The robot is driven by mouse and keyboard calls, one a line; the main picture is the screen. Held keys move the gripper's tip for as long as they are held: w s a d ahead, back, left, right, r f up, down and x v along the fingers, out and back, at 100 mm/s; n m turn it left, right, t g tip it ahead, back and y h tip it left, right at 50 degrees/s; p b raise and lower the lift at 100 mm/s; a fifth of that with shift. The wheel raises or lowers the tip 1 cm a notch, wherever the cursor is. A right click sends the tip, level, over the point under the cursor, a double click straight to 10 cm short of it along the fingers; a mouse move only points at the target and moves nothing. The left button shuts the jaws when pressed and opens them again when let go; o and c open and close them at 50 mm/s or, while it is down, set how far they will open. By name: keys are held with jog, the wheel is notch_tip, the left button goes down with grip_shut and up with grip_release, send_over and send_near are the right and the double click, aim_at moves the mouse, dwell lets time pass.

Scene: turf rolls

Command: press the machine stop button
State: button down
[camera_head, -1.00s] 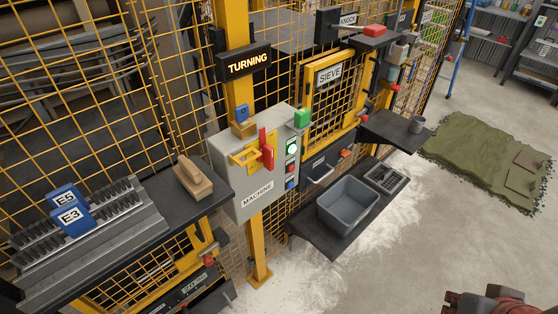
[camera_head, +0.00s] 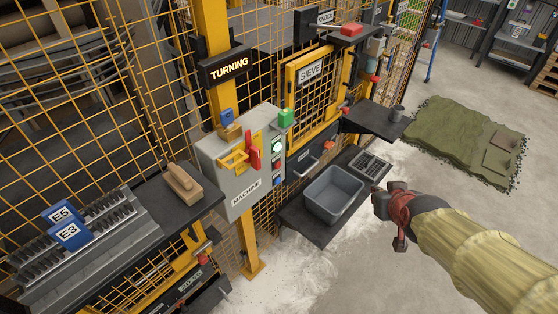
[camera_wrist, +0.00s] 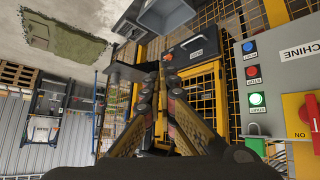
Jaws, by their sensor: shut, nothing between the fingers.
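The grey machine box (camera_head: 226,178) hangs on a yellow post. On its right side are a lit green button (camera_head: 278,147), a red stop button (camera_head: 277,165) and a blue button (camera_head: 278,181). In the wrist view the red stop button (camera_wrist: 253,70) sits between the blue button (camera_wrist: 249,46) and the lit green one (camera_wrist: 256,98), right of my fingers. My gripper (camera_head: 382,204) is shut and empty, to the right of the box and apart from it, beyond the grey bin. Its fingers also show in the wrist view (camera_wrist: 160,80).
A grey bin (camera_head: 334,194) stands on a dark shelf between the box and my gripper. The lit sign (camera_head: 229,68) reads TURNING. Mesh fencing stands behind.

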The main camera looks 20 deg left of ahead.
aim_at(278, 165)
jog(key=w+a+f+n+t+y+p, duration=0.2)
jog(key=w+a+f+n, duration=0.1)
jog(key=a+f, duration=0.4)
jog(key=w+a+f+n+t+y+p, duration=0.1)
jog(key=a+f, duration=0.5)
jog(key=a, duration=0.6)
jog(key=shift+w+a+f+n+t+y+p, duration=0.2)
jog(key=shift+w+f+n+t+y+p, duration=0.2)
jog(key=shift+w+n+t+p, duration=0.5)
jog(key=shift+a+r+p, duration=0.1)
jog(key=shift+p, duration=0.25)
jog(key=w+a, duration=0.3)
jog(key=a, duration=0.5)
jog(key=shift+w, duration=0.2)
jog(key=shift+a+b, duration=0.1)
jog(key=shift+b, duration=0.2)
jog(key=shift+w+a, duration=0.15)
jog(key=shift+a, duration=0.1)
